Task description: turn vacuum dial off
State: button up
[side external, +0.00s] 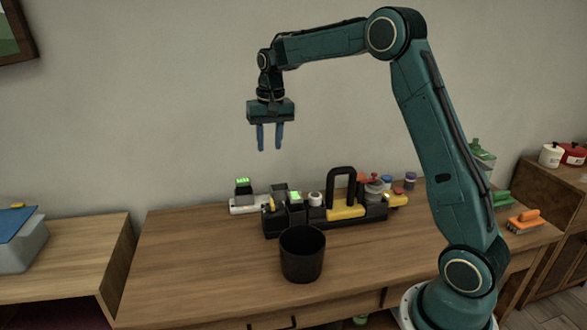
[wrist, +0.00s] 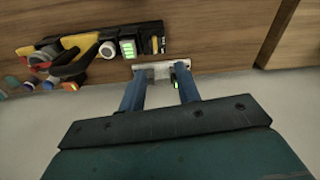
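A black and yellow device with a looped handle, which looks like the vacuum (side external: 345,212), lies on the wooden table. It also shows in the wrist view (wrist: 80,55), at the upper left. A round white-topped knob, probably the dial (side external: 315,199), sits on it beside a lit green display (side external: 295,197). The knob also shows in the wrist view (wrist: 107,50); its setting is too small to read. My gripper (side external: 270,146) hangs high above the table, pointing down. Its two blue fingers are apart with nothing between them, and it touches nothing.
A black cup (side external: 302,254) stands in front of the device. A white power strip (side external: 247,204) with a green-lit plug lies behind, to the left. Several jars (side external: 375,187) stand behind the device, and an orange brush (side external: 524,221) lies right. The table's left part is clear.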

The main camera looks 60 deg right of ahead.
jog(key=m+g, duration=0.1)
jog(key=m, duration=0.1)
send_over(271, 199)
notch_tip(271, 199, down, 7)
jog(key=shift+s+a+f, duration=0.1)
jog(key=shift+f, duration=0.1)
jog(key=shift+f, duration=0.1)
notch_tip(271, 199, down, 14)
jog(key=shift+r, duration=0.2)
dwell(0.4)
grip_shut()
